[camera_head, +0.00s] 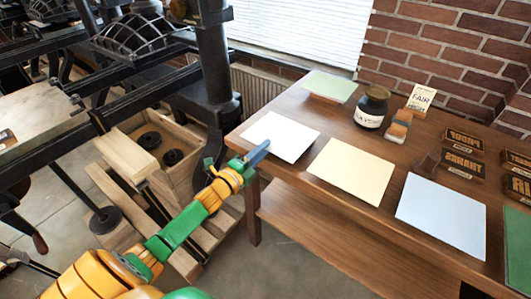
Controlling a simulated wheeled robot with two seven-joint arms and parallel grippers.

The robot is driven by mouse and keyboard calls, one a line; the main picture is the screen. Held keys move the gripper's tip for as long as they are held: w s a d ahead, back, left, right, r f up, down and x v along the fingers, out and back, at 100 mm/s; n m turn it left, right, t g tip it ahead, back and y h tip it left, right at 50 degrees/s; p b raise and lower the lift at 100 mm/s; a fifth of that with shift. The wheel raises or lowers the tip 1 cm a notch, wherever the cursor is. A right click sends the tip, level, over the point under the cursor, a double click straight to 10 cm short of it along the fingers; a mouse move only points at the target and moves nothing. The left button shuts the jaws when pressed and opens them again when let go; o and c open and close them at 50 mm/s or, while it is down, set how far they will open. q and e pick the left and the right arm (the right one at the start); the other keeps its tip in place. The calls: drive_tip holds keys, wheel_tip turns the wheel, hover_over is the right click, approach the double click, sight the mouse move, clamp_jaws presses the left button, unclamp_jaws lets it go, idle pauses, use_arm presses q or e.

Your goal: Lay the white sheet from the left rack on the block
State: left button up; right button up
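The white sheet (283,136) lies flat at the left end of the wooden table, near its front left corner. My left gripper (259,154) reaches in from the lower left, its blue fingertips at the sheet's near left edge. Whether the fingers touch or pinch the sheet, or are open or shut, I cannot tell. No distinct rack shows around the sheet. A pale green sheet (331,84) sits on a low wooden support at the table's back left; I cannot tell whether this is the block. My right gripper is out of view.
A cream sheet (351,170) and a pale blue sheet (442,215) lie to the right. An ink jar (372,107), a small card (420,98) and several dark type blocks (464,139) stand behind. A black press (214,60) rises left of the table (330,230).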

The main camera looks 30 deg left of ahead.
use_arm(q)
drive_tip(key=shift+w, duration=0.15)
drive_tip(key=shift+c, duration=0.2)
clamp_jaws()
drive_tip(key=r+p, duration=0.1)
drive_tip(key=s+r+p, duration=0.1)
drive_tip(key=p, duration=0.1)
drive_tip(key=r+p, duration=0.2)
drive_tip(key=shift+s+r, duration=0.1)
drive_tip(key=shift+s, duration=0.25)
drive_tip(key=s+p, duration=0.1)
drive_tip(key=s+r+p, duration=0.1)
drive_tip(key=s, duration=0.1)
drive_tip(key=s+r+p, duration=0.1)
drive_tip(key=s+p, duration=0.1)
drive_tip(key=shift+s+a, duration=0.15)
drive_tip(key=shift+a, duration=0.15)
